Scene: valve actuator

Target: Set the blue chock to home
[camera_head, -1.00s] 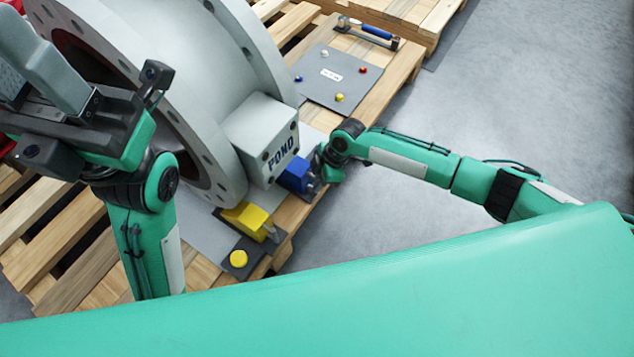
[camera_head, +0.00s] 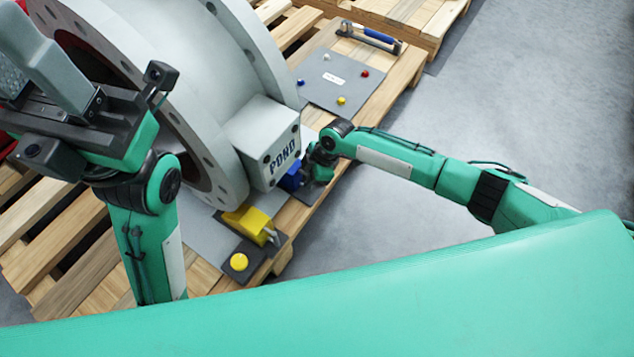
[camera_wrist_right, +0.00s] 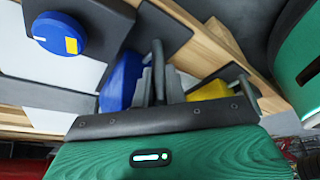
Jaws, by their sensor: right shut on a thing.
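The blue chock (camera_head: 291,179) sits low beside the grey box marked POND (camera_head: 283,160), at the foot of the large grey flanged body. My right gripper (camera_head: 314,173) is at its right side, partly hiding it. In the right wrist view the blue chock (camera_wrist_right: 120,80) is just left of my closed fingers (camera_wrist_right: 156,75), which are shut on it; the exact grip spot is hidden. My left gripper (camera_head: 70,110) is raised at the far left, away from the chock; its finger gap is not clear.
A yellow chock (camera_head: 246,222) with a metal handle stands nearby, with a yellow button (camera_head: 239,262) on a dark pad. A blue round knob (camera_wrist_right: 60,33) shows in the wrist view. A grey mat (camera_head: 340,88) with small coloured pieces lies behind. Clear floor (camera_head: 460,120) is at right.

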